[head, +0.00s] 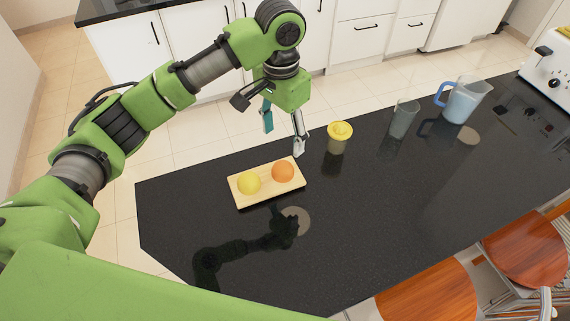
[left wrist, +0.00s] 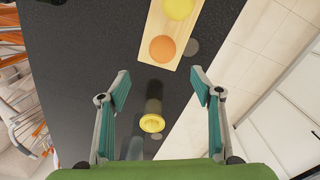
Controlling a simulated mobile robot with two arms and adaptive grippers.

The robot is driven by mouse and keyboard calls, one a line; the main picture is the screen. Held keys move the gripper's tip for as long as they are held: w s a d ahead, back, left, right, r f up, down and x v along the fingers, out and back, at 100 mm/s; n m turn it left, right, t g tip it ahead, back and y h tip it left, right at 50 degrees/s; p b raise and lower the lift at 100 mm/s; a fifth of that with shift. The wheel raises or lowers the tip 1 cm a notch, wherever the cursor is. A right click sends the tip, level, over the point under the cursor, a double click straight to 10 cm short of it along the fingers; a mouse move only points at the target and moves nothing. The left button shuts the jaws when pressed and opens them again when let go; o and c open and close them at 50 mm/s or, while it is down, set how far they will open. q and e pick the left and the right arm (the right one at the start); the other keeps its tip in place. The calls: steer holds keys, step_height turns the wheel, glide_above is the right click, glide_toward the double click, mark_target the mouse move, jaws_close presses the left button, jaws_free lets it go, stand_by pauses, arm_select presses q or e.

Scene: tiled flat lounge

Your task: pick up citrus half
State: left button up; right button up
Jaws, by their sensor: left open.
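A yellow citrus piece (head: 249,183) and an orange citrus piece (head: 283,171) rest side by side on a light wooden board (head: 240,202) on the dark counter. Both look like rounded domes; I cannot tell if they are halves. In the left wrist view the orange piece (left wrist: 162,49) lies just beyond the fingertips, with the yellow piece (left wrist: 178,8) farther off at the top edge. My left gripper (head: 284,131) is open and empty, above the counter's far edge just beyond the board. It also shows in the left wrist view (left wrist: 161,82). My right gripper is not in view.
A yellow-topped juicer (head: 339,134) stands right of the board, near my left gripper. Farther right are a clear glass (head: 404,118), a blue-handled pitcher (head: 463,99) and a white toaster (head: 549,65). Wooden chairs (head: 430,292) stand along the near side. The counter before the board is clear.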

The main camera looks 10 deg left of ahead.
arm_select(q)
steer(key=p, duration=0.2)
glide_above(283, 166)
steer(key=f, duration=0.7)
steer(key=shift+a+f, duration=0.1)
steer(key=shift+a, duration=0.1)
step_height(283, 166, down, 5)
steer(key=shift+d+r+p, duration=0.15)
steer(key=shift+r+p, duration=0.05)
steer(key=shift+p, duration=0.45)
steer(key=shift+f, duration=0.55)
steer(key=c, duration=0.9)
